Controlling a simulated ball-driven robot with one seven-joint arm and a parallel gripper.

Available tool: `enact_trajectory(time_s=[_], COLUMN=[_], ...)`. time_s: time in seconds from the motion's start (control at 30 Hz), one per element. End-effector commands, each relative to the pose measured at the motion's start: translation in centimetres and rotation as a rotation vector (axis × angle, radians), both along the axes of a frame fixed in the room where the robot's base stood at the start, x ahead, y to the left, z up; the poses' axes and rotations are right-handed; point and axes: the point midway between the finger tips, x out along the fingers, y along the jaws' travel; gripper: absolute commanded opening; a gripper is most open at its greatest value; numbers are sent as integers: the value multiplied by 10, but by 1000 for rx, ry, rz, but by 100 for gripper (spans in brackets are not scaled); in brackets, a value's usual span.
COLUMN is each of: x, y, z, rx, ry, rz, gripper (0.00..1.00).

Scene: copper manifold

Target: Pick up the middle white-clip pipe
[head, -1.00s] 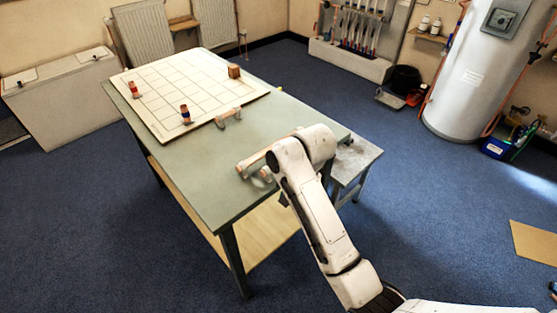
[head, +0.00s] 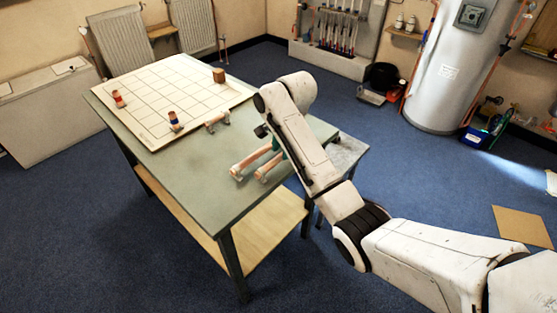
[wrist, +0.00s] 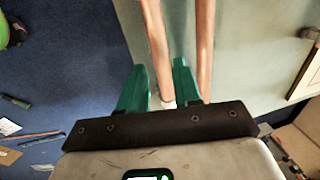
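Two long copper pipes lie side by side on the grey-green table: a left pipe (head: 250,160) and a right pipe (head: 267,170). A shorter pipe piece (head: 216,122) lies farther back by the board. In the wrist view, my gripper (wrist: 160,80) has its teal fingers apart, with one long pipe (wrist: 154,35) running between them. A small whitish part (wrist: 168,104) shows on it near the gripper's base. The other long pipe (wrist: 205,45) runs outside the right finger. I cannot tell whether the fingers touch either pipe. In the head view my arm mostly hides the gripper.
A white gridded board (head: 165,95) covers the table's far part, with two banded copper pieces (head: 118,99) (head: 175,121) and a brown block (head: 219,75). The table's front area (head: 205,195) is bare. A lower grey side bench (head: 345,155) stands at the right.

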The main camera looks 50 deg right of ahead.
Motion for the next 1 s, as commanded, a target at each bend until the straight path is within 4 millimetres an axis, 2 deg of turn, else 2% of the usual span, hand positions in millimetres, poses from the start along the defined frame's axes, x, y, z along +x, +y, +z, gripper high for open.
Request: enact_trajectory(time_s=[0.4,0.7,1.0], x=[10,11,11], y=[2,2,2], z=[-48,-51,-51], rx=[1,0,0], ry=[3,0,0], rz=[0,0,0], gripper=[33,32,3])
